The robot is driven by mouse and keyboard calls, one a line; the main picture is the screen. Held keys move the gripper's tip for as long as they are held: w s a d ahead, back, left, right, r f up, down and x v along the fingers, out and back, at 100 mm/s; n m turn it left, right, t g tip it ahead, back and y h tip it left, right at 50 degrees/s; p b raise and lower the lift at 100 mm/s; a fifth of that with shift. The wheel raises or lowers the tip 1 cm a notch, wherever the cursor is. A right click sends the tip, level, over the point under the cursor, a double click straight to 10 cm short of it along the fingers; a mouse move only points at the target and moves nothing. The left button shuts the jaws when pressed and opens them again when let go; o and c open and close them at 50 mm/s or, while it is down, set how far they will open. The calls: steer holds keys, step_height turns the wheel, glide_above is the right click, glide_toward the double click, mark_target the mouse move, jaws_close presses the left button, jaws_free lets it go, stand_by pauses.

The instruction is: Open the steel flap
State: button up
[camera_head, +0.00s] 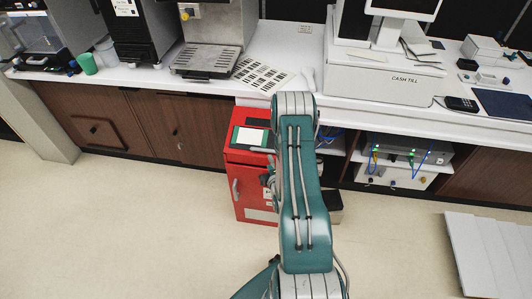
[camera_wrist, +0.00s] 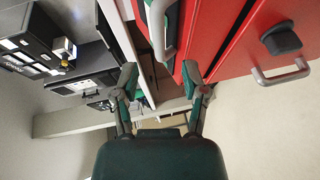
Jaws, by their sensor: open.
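A red cabinet (camera_head: 250,190) stands in front of the counter. On its top is a pale panel in a green frame (camera_head: 250,137), with a steel bar handle (camera_head: 261,150) along its front edge; this looks like the steel flap. In the wrist view, turned sideways, the red cabinet (camera_wrist: 225,35) fills the upper right, and a steel handle (camera_wrist: 158,30) shows at the top, just beyond my fingertips. My gripper (camera_wrist: 160,80) is open and empty, its fingers apart near the cabinet edge. In the head view my arm hides most of the gripper and part of the cabinet.
The cabinet front has a second steel handle (camera_wrist: 282,74) and a dark knob (camera_wrist: 281,39). The white counter (camera_head: 300,60) overhangs behind it. An open shelf with cabled boxes (camera_head: 405,155) is to the right. Pale slabs (camera_head: 490,250) lie at right; the floor at left is clear.

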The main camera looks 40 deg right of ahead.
mark_target(266, 142)
steer(key=x, duration=0.6)
steer(key=shift+w+d, duration=0.15)
steer(key=shift+w, duration=0.15)
steer(key=shift+c, duration=0.4)
jaws_close()
